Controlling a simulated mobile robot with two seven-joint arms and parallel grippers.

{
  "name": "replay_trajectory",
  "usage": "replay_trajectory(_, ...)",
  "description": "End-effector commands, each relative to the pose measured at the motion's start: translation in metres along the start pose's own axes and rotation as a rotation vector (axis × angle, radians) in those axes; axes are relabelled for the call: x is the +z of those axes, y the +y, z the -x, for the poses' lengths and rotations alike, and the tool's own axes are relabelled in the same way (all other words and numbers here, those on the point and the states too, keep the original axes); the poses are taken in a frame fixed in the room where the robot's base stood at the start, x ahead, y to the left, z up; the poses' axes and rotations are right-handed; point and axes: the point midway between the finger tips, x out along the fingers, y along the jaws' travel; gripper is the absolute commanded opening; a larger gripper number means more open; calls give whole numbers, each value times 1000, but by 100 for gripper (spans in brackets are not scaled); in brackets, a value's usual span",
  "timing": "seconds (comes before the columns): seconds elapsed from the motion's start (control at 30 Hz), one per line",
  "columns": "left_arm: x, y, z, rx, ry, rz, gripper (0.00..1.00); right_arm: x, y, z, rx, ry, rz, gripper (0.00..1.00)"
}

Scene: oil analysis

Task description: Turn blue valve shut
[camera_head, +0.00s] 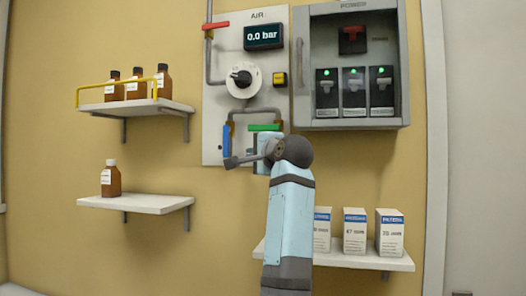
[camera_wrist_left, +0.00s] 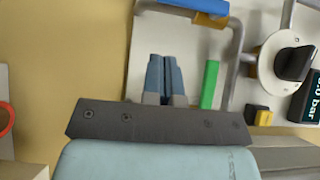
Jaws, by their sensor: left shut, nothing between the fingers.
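The blue valve handle (camera_head: 227,141) hangs vertically on the lower left of the air panel, in line with its pipe. It shows at the top of the left wrist view (camera_wrist_left: 190,5), lying sideways there. My left gripper (camera_head: 231,162) is close to the handle's lower end in the head view; whether they touch is unclear there. In the left wrist view its fingers (camera_wrist_left: 163,60) are shut together and empty, with a gap in the picture between the tips and the blue handle. My right gripper is in neither view.
The green handle (camera_head: 264,127) lies horizontally right of the blue one, close to my fingers. A round black knob (camera_head: 241,78), a red handle (camera_head: 215,25) and a display reading 0.0 bar (camera_head: 263,36) are above. A grey power box (camera_head: 302,60) is at the right.

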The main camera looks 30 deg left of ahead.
Motion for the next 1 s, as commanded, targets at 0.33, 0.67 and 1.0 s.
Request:
replay_trajectory(0.33, 22, -1, -49, -1, -2, 0, 0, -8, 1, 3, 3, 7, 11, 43)
replay_trajectory(0.67, 28, 0, -55, 0, 1, 1, 0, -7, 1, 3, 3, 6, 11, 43)
replay_trajectory(1.0, 27, 1, -57, -12, 1, -12, 0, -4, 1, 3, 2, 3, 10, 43)
